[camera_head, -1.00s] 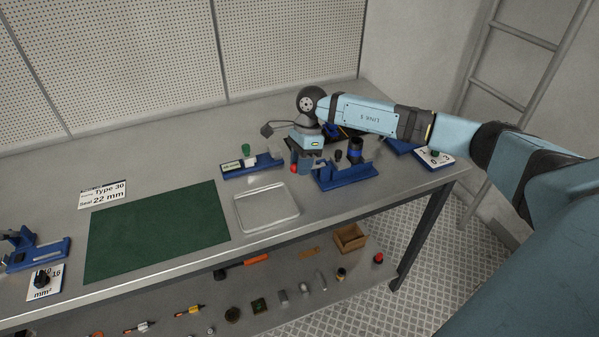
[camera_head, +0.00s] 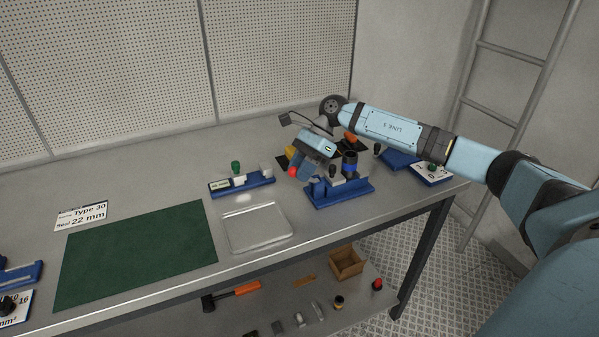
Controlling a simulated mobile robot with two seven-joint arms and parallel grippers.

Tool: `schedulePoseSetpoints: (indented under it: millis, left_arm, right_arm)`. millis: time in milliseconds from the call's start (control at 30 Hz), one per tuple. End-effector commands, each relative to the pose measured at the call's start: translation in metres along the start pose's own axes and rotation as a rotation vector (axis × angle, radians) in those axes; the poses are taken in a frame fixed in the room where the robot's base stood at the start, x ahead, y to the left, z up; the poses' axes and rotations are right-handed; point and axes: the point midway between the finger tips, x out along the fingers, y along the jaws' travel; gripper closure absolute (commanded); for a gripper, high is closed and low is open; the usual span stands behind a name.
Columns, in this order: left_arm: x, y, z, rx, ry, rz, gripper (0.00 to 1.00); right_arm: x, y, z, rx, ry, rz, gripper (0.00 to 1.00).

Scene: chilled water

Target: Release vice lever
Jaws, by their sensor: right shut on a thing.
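The blue vice (camera_head: 345,193) stands near the table's front edge, right of the clear tray. A red knob (camera_head: 293,173), which looks like the end of its lever, shows at the vice's left side. My right gripper (camera_head: 300,171) comes down from behind, tilted, with its fingers at the red knob. It is shut on the lever, and the fingers hide most of it. A dark cylinder with a blue band (camera_head: 350,163) stands upright at the vice. My left gripper is out of view.
A clear tray (camera_head: 254,246) and a green mat (camera_head: 140,248) lie to the left. A blue fixture with a green-topped part (camera_head: 242,185) stands behind the tray. A dial panel (camera_head: 430,174) sits at the right end. Loose parts and an open wooden box (camera_head: 347,262) lie on the lower shelf.

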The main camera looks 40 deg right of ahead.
Motion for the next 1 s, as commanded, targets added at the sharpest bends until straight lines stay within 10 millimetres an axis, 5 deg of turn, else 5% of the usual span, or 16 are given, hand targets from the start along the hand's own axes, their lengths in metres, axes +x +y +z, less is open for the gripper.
schedulePoseSetpoints:
  millis: [233, 267, 367, 733, 1000]
  left_arm:
    - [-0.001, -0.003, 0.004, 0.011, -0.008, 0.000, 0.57]
    - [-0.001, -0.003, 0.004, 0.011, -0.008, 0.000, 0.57]
    - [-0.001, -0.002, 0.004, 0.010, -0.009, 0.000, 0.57]
    - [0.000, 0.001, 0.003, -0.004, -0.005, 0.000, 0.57]
    - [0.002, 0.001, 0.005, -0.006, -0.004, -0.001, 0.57]
  right_arm:
    - [-0.003, -0.001, 0.002, -0.001, -0.003, -0.006, 1.00]
    - [-0.004, -0.001, 0.002, -0.001, -0.003, -0.006, 0.66]
    - [-0.003, -0.001, 0.001, 0.000, -0.002, -0.005, 0.46]
    - [-0.008, -0.001, 0.001, 0.000, 0.000, -0.005, 0.46]
    - [-0.060, -0.001, 0.000, 0.001, 0.000, -0.008, 0.46]
